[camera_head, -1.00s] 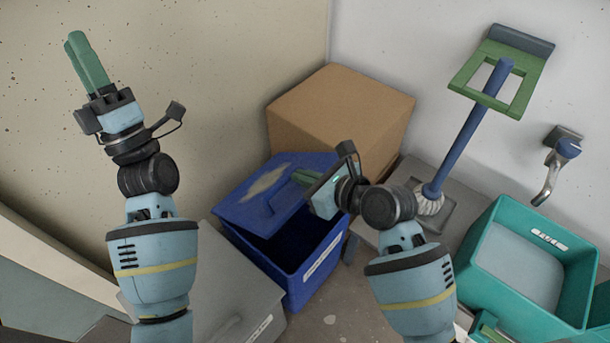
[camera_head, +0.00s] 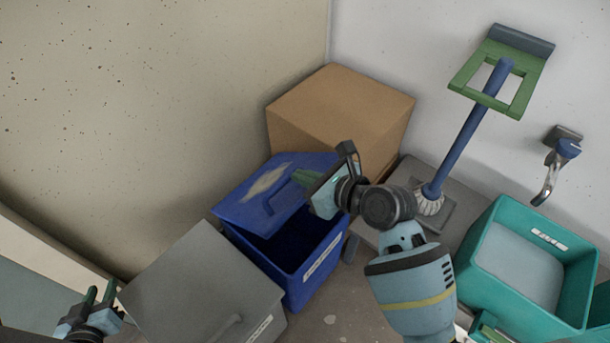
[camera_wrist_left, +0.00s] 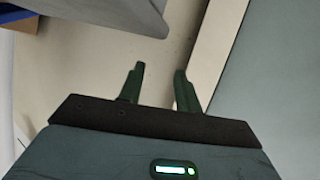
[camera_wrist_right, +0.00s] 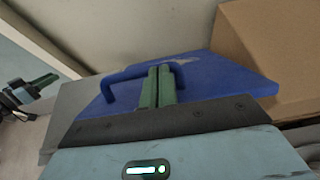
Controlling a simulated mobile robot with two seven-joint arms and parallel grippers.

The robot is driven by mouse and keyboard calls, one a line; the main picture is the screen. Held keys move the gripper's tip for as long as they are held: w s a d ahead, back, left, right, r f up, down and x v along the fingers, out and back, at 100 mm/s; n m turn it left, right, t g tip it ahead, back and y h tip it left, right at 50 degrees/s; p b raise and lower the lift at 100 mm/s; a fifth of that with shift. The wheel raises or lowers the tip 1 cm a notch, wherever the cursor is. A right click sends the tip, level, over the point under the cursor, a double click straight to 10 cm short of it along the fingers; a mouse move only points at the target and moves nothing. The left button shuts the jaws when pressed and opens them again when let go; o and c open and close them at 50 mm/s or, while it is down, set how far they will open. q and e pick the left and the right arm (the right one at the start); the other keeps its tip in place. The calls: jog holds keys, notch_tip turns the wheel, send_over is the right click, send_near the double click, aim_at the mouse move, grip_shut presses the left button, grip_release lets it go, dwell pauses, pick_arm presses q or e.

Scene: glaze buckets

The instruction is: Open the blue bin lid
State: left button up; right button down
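The blue bin (camera_head: 312,268) stands on the floor in the middle of the head view. Its blue lid (camera_head: 245,212) is tilted up at the back, and the dark inside shows in front of it. The lid has a pale worn patch and a blue bar handle, seen in the right wrist view (camera_wrist_right: 118,78). My right gripper (camera_head: 303,178) is at this handle; its green fingers (camera_wrist_right: 158,86) are close together on the bar. My left gripper (camera_head: 99,294) is low at the far left, away from the bin, with its fingers apart and nothing between them.
A grey lidded bin (camera_head: 195,285) stands left of the blue bin. A cardboard box (camera_head: 335,115) is behind it. A teal tub (camera_head: 520,300) and a blue-handled brush (camera_head: 470,130) are at the right. The beige wall behind is clear.

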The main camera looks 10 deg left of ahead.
pick_arm(q)
jog(key=s+a+f+g, duration=0.2)
jog(key=s+f, duration=0.1)
jog(key=s, duration=0.3)
jog(key=s+d+f+m+g+h, duration=0.1)
jog(key=s+d+m+h, duration=0.1)
jog(key=s+d, duration=0.3)
jog(key=s+d+f+m+g+h, duration=0.1)
jog(key=s+d, duration=0.4)
jog(key=d, duration=0.7)
jog(key=s+d+f+m+g+h, duration=0.1)
jog(key=s+d+m+h, duration=0.3)
jog(key=d, duration=0.5)
jog(key=shift+s+d+f+m+g, duration=0.35)
jog(key=shift+s+f+m+g, duration=0.05)
jog(key=shift+f+m, duration=0.2)
